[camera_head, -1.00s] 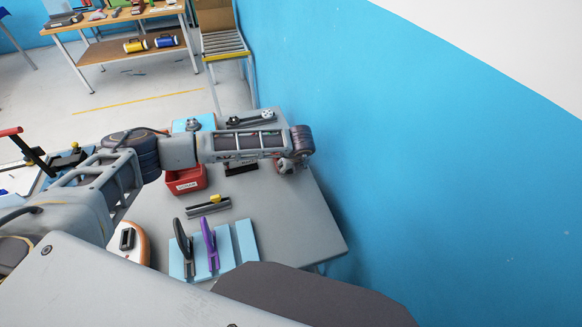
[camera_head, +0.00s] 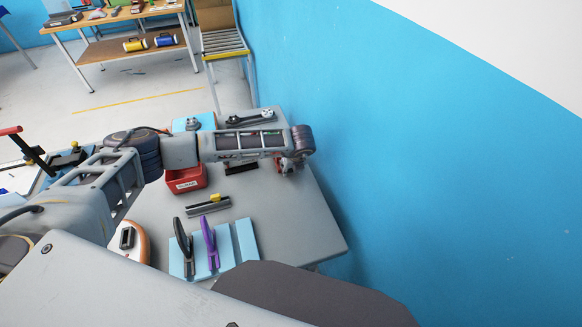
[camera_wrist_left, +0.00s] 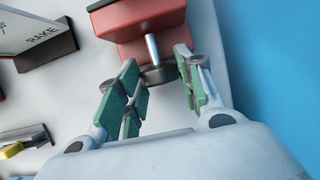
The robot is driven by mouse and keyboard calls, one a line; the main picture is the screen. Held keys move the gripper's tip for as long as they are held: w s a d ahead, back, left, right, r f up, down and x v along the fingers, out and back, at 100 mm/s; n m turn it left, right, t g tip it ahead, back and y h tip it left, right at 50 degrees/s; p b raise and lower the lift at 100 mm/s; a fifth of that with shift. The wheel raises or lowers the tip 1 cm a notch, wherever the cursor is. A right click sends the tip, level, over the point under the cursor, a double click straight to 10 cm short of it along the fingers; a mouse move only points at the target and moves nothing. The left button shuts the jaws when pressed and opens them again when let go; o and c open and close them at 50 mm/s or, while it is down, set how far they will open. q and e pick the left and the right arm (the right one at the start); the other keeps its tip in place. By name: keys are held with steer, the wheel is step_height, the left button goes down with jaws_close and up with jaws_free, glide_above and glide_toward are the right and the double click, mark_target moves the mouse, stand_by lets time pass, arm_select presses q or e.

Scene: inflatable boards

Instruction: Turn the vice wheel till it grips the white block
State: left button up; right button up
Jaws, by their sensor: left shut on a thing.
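The red vice (camera_wrist_left: 150,18) is at the top of the left wrist view, with a steel screw (camera_wrist_left: 152,47) running toward me. Its dark round wheel (camera_wrist_left: 158,75) sits at the end of the screw. My left gripper (camera_wrist_left: 163,85) has its green-padded fingers on either side of the wheel and is shut on it. In the head view my left gripper (camera_head: 288,166) is at the far right of the grey table, where the arm hides most of the vice. I cannot make out the white block in either view. My right gripper is not in view.
The grey table (camera_head: 285,220) holds a red bin (camera_head: 186,180), a dark rail with a yellow piece (camera_head: 208,206), and light-blue boards (camera_head: 245,240) with a black and a purple handle. The blue wall (camera_head: 400,160) runs close along the right side.

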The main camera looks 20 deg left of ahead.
arm_select(q)
steer(key=shift+w+d+f+m+g+y+b, duration=0.15)
steer(key=shift+g+y+b, duration=0.4)
steer(key=shift+b, duration=0.4)
steer(key=shift+d+m+g+y+b, duration=0.15)
steer(key=shift+g+y+b, duration=0.2)
steer(key=shift+y+b, duration=0.7)
steer(key=shift+b, duration=0.15)
